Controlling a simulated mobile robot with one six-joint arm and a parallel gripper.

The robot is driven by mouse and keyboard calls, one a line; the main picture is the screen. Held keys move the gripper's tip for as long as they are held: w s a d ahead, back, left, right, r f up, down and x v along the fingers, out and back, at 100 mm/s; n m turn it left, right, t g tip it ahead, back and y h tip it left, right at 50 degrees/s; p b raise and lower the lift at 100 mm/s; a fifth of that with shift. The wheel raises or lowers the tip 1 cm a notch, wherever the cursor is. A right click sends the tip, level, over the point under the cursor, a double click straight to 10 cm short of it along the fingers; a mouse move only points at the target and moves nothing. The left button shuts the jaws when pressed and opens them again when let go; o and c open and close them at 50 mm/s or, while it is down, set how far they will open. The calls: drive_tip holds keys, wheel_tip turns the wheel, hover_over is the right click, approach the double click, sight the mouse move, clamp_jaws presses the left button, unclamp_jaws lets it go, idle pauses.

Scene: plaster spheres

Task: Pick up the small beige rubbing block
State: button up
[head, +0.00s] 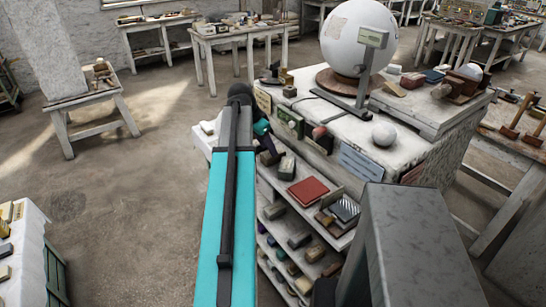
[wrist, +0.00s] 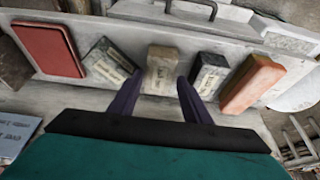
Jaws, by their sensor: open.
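The small beige block (wrist: 161,70) lies on a pale shelf in the middle of the wrist view, with faint dark lettering on its near part. My gripper (wrist: 160,98) is open and empty. Its two dark fingers point at the shelf, one to each side of the block's near end. I cannot tell how far above the shelf the fingertips are. In the head view my teal arm reaches to the shelf unit's left side, and I cannot make out the beige block for certain there.
Dark labelled blocks stand close to the left (wrist: 110,62) and right (wrist: 209,75) of the beige one. An orange-brown block (wrist: 252,82) and a red box (wrist: 48,49) lie farther out. A large white sphere (head: 358,38) stands on the unit's top. Open floor (head: 130,190) lies left.

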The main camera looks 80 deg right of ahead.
drive_tip(key=shift+p+x, duration=0.75)
drive_tip(key=shift+x, duration=1.45)
drive_tip(key=shift+w+a+f, duration=0.1)
drive_tip(key=shift+w+a, duration=0.05)
drive_tip(key=shift+c, duration=0.2)
drive_tip(key=c, duration=1)
drive_tip(key=shift+o, duration=0.2)
drive_tip(key=shift+r+b, duration=0.8)
drive_tip(key=shift+r, duration=1)
drive_tip(key=w+a+r+b, duration=0.1)
drive_tip(key=w+a+b, duration=0.2)
drive_tip(key=a, duration=1.1)
drive_tip(key=w, duration=0.3)
drive_tip(key=shift+a+r+b, duration=0.2)
drive_tip(key=shift+a+b, duration=0.15)
drive_tip(key=shift+a, duration=0.05)
